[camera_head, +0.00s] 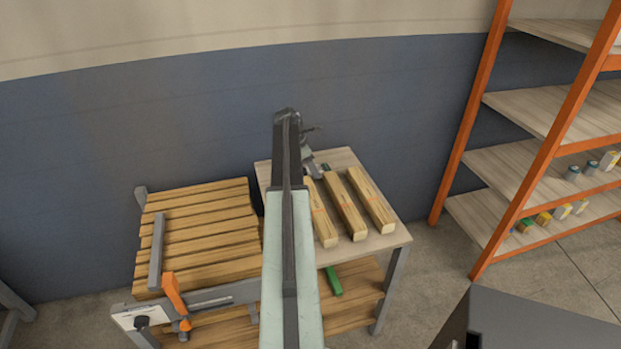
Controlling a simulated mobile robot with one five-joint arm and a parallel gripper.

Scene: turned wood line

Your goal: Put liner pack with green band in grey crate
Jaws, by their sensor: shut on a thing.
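My gripper (311,165) is at the far edge of the pale-topped table (382,241), close to the far end of the leftmost wooden bar. My own arm hides part of it. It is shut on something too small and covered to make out. I cannot make out a liner pack with a green band. No grey crate can be clearly identified either.
Three wooden bars (344,204) lie side by side on the table. A green object (334,281) is on its lower shelf. A slatted wooden bench (205,228) with an orange clamp (174,294) stands left. An orange-framed rack (548,150) holds small items at right.

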